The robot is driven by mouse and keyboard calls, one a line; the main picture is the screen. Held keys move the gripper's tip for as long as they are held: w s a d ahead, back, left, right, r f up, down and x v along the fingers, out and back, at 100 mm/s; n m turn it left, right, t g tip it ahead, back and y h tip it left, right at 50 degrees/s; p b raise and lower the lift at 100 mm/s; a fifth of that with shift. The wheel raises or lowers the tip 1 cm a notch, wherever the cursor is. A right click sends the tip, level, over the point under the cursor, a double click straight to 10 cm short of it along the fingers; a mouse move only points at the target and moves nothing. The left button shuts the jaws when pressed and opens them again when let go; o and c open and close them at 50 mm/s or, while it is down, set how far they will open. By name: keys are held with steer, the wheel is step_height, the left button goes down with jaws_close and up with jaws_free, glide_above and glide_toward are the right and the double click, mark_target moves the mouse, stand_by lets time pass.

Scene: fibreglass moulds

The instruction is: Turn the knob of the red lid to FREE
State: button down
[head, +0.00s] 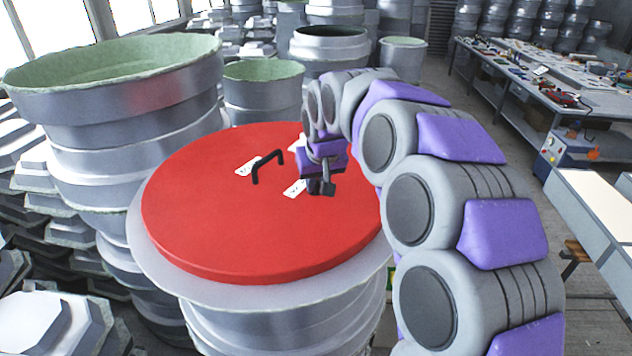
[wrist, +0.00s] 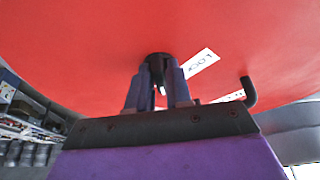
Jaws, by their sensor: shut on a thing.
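The red lid (head: 200,220) lies flat on a grey drum-shaped mould. It fills the top of the wrist view (wrist: 70,60). A black bar handle (head: 266,163) stands near its middle; its bent end shows in the wrist view (wrist: 249,92). A dark round knob (wrist: 157,58) sits on the lid, and my gripper (wrist: 158,82) is shut on it with a finger on each side. In the head view my gripper (head: 322,184) is over the lid's right part and hides the knob. A white label (wrist: 202,62) lies beside the knob. Which way the knob points is unclear.
White labels (head: 294,188) lie around the handle. A tall stack of grey moulds with a green rim (head: 120,95) stands close at left. More moulds (head: 262,95) stand behind. A cluttered workbench (head: 540,70) is at the right, with open floor between.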

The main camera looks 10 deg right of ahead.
steer(key=shift+w+d, duration=0.1)
steer(key=shift+d, duration=0.05)
steer(key=c, duration=1.1)
jaws_free()
steer(key=b+v, duration=0.2)
steer(key=v, duration=1.5)
